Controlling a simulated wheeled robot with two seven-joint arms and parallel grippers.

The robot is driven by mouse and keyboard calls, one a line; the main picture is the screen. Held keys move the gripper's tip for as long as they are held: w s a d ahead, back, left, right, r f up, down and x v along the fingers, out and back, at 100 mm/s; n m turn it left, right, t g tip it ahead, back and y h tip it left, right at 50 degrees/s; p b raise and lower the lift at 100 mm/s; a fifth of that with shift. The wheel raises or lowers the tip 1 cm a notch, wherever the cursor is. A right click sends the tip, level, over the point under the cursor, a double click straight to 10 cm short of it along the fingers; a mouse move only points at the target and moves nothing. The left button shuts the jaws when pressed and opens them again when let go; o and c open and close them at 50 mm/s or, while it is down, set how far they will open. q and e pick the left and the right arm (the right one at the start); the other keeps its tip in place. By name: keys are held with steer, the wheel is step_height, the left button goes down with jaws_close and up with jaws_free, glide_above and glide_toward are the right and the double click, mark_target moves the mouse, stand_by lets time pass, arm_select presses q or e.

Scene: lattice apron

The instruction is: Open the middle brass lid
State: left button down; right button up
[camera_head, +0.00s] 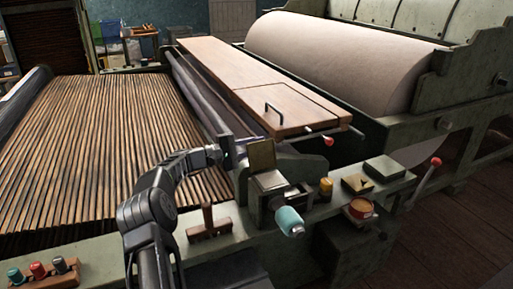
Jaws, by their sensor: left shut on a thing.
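A brass lid (261,154) stands raised, close to upright, above a small metal box (268,182) on the green machine's front rail. My left gripper (243,147) reaches in from the left and is shut at the left edge of this lid. The fingertips are small and partly hidden, so the exact grip is hard to see. Two other small flat boxes, one with a brass-coloured top (357,183) and one greenish (384,168), sit further right and look closed. I cannot tell from the labels which lid is the middle one. My right gripper is not in view.
A wooden T-shaped piece (208,222) stands left of the box. A wooden board (265,85) with a handle lies behind. Red-knobbed levers (435,162) stick out right.

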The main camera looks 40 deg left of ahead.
arm_select(q)
steer(key=m+b, duration=0.1)
steer(key=b, duration=0.1)
steer(key=d+m+b, duration=0.1)
steer(key=b, duration=0.1)
steer(key=shift+s, duration=0.3)
steer(key=shift+s+d+r+m+b, duration=0.1)
steer(key=shift+d+r+m+b, duration=0.1)
steer(key=shift+r+m+b, duration=0.15)
steer(key=shift+r, duration=0.1)
steer(key=c, duration=1.2)
jaws_free()
steer(key=shift+c, duration=0.2)
steer(key=v, duration=0.7)
steer(key=shift+s+a, duration=0.25)
steer(key=shift+s, duration=0.1)
